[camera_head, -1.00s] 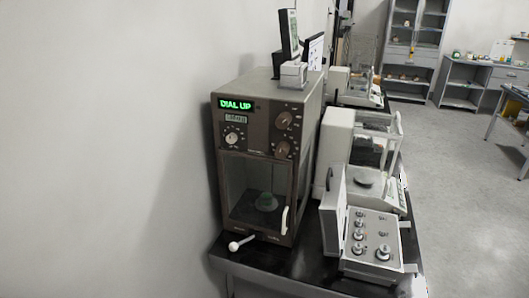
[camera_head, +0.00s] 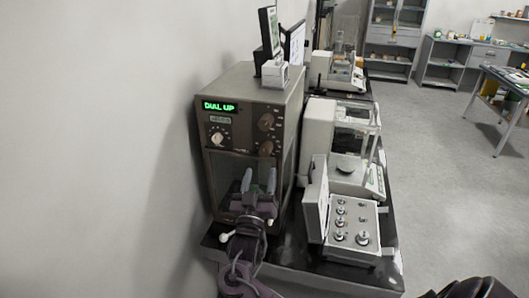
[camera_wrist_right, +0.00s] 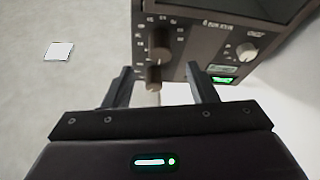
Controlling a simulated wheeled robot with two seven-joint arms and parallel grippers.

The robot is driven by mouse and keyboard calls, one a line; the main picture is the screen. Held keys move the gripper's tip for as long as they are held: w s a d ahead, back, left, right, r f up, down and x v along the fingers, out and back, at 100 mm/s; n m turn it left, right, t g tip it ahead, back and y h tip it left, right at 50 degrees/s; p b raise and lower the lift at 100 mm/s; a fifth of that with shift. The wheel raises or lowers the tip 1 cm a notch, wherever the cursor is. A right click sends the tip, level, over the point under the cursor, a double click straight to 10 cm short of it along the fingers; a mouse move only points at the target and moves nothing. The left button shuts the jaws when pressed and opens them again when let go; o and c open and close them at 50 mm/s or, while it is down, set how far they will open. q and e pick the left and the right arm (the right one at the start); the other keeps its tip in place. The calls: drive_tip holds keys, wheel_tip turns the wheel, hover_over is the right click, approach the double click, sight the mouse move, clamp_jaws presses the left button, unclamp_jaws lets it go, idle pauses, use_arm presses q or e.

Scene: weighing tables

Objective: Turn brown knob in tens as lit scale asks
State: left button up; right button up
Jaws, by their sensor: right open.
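The brown scale (camera_head: 250,85) stands against the wall, its green display (camera_head: 221,106) lit with "DIAL UP". Two brown knobs sit on its right front, an upper knob (camera_head: 266,122) and a lower knob (camera_head: 266,147). A white dial (camera_head: 217,138) is at the left. My right gripper (camera_head: 259,180) is open and empty, in front of the glass door and below the knobs. The right wrist view is upside down. There the upper knob (camera_wrist_right: 153,78) appears between the open fingers of the right gripper (camera_wrist_right: 160,86), and the lower knob (camera_wrist_right: 160,42) above it. My left gripper is out of view.
A grey control box (camera_head: 351,228) with a raised lid and a white balance (camera_head: 318,135) stand close on the right of the black table (camera_head: 290,250). A screen (camera_head: 270,32) stands on top of the scale. Open floor lies at the right.

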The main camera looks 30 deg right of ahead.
sight(263, 155)
drive_tip(key=p+x, duration=0.2)
drive_tip(key=x, duration=0.4)
drive_tip(key=shift+w+d+r+p, duration=0.1)
drive_tip(key=shift+d+p, duration=0.1)
drive_tip(key=shift+p, duration=0.2)
drive_tip(key=shift+w+d, duration=0.35)
drive_tip(key=shift+w, duration=0.05)
drive_tip(key=c, duration=1)
drive_tip(key=shift+b, duration=0.3)
drive_tip(key=m+g+h+b, duration=0.1)
drive_tip(key=m+b, duration=0.1)
drive_tip(key=b, duration=0.1)
drive_tip(key=m+g+b, duration=0.1)
drive_tip(key=m+b, duration=0.1)
drive_tip(key=b, duration=0.1)
drive_tip(key=m+g+h+b, duration=0.1)
drive_tip(key=m+b, duration=0.2)
drive_tip(key=shift+w+a+f+h, duration=0.15)
drive_tip(key=shift+f+h, duration=0.1)
drive_tip(key=shift+h, duration=0.05)
drive_tip(key=shift+r+m+g+b, duration=0.25)
drive_tip(key=shift+m+g+b, duration=0.15)
drive_tip(key=shift+m+b, duration=0.5)
